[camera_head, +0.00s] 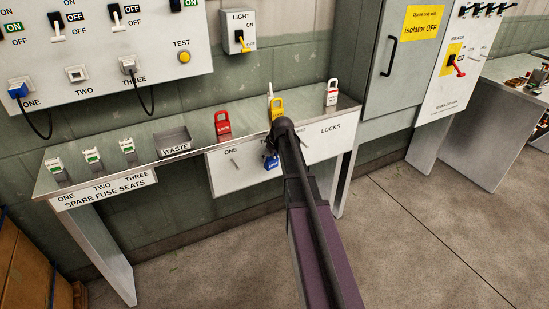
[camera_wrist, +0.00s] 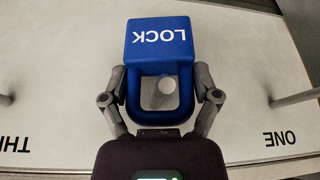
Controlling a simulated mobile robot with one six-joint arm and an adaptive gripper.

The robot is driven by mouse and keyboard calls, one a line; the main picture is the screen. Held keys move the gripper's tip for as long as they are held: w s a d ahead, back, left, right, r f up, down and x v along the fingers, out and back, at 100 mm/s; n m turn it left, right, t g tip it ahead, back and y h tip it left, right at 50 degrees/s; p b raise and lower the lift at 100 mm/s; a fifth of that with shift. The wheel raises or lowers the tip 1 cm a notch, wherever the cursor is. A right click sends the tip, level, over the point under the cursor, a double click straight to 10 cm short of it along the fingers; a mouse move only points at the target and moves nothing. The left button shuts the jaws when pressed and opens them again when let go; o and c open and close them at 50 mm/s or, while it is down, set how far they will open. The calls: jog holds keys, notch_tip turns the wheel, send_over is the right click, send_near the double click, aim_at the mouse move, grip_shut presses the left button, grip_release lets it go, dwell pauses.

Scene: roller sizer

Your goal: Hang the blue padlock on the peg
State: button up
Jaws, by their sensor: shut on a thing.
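The blue padlock (camera_wrist: 158,42) is in my gripper (camera_wrist: 160,78), whose two fingers press on the sides of its shackle (camera_wrist: 133,102). Its body faces the camera with LOCK upside down in the wrist view. A grey peg (camera_wrist: 165,88) shows inside the shackle loop; I cannot tell whether it passes through. In the head view the padlock (camera_head: 271,162) hangs just below the end of my arm, in front of the white LOCKS board (camera_head: 222,178). My arm hides the fingers there.
A red padlock (camera_head: 223,125), a yellow padlock (camera_head: 277,107) and a white-and-red padlock (camera_head: 332,92) stand on the bench (camera_head: 190,150) above the board. Peg one (camera_head: 235,163) juts out to the left and is bare. The WASTE tray (camera_head: 174,141) is further left.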

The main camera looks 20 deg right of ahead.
jog(key=shift+w+f, duration=0.25)
jog(key=shift+f, duration=0.05)
dwell(0.6)
jog(key=o, duration=1)
jog(key=shift+r, duration=0.15)
